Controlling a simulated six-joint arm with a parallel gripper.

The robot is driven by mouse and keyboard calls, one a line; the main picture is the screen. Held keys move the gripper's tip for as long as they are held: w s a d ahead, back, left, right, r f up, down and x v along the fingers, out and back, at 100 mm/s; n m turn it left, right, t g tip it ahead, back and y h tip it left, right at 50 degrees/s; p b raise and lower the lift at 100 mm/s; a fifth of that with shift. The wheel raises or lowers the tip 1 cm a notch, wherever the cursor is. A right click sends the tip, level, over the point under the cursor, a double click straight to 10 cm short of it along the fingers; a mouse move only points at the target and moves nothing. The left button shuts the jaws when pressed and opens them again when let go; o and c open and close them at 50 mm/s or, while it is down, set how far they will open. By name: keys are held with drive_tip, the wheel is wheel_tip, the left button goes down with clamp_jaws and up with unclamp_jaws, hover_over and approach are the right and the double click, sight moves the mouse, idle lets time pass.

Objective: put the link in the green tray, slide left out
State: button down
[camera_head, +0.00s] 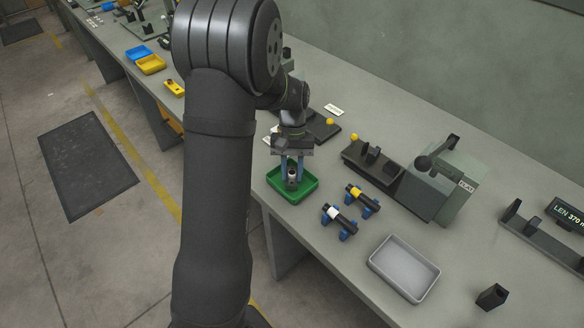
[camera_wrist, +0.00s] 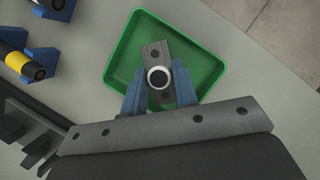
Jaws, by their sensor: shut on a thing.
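The green tray (camera_head: 307,193) sits near the bench's front edge. In the wrist view the tray (camera_wrist: 119,65) lies below my gripper. My gripper (camera_head: 292,172) points down over the tray, its blue fingers shut on the link. The link (camera_wrist: 155,57) is a dark grey bar with holes, with a pale ring around a dark round end between the fingertips (camera_wrist: 158,88). It shows as a small dark piece with a light top in the head view (camera_head: 292,173). I cannot tell whether the link touches the tray floor.
Two dark cylinders, one with a white band (camera_head: 339,218) and one with a yellow band (camera_head: 362,197), rest on blue cradles right of the tray. A grey tray (camera_head: 404,267) stands farther right. A fixture with a lever (camera_head: 440,180) stands behind.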

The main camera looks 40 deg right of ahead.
drive_tip(key=shift+f, duration=0.6)
idle(0.3)
drive_tip(key=c, duration=1.1)
unclamp_jaws()
drive_tip(key=shift+o, duration=0.2)
drive_tip(key=v, duration=1.7)
drive_tip(key=shift+r, duration=0.2)
drive_tip(key=shift+w, duration=0.1)
drive_tip(key=x, duration=1.7)
drive_tip(key=shift+f, duration=0.25)
drive_tip(key=shift+r, duration=0.2)
